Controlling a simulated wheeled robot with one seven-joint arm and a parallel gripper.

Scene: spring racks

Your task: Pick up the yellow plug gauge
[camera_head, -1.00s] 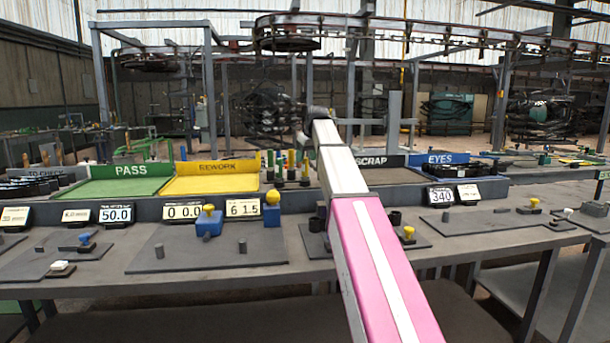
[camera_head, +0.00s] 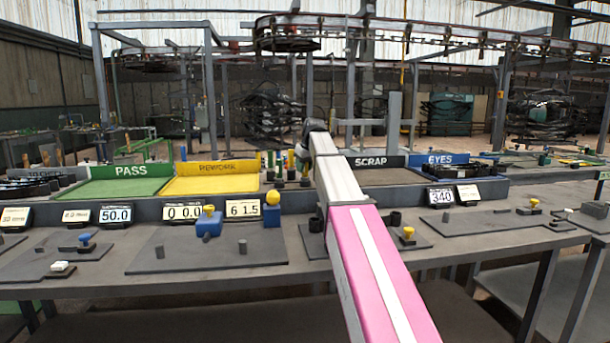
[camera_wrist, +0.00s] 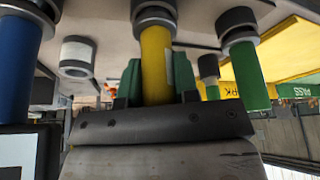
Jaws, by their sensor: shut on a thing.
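The yellow plug gauge (camera_wrist: 156,65) stands between the two green fingers of my gripper (camera_wrist: 157,83) in the wrist view. The fingers are shut on its yellow handle, one on each side. Its grey end collar (camera_wrist: 155,17) shows beyond the fingers. A green gauge (camera_wrist: 249,75) is on the right and a blue gauge (camera_wrist: 20,65) on the left, both apart from the fingers. In the head view my arm's far end reaches the back of the bench beside the row of gauges, and my fingers cannot be made out there.
In the head view, the green PASS tray (camera_head: 125,187) and yellow REWORK tray (camera_head: 210,185) lie left of my arm. The SCRAP tray (camera_head: 390,177) lies right. A grey cylinder (camera_wrist: 77,56) stands near the gripper in the wrist view. Fixtures and displays line the bench front.

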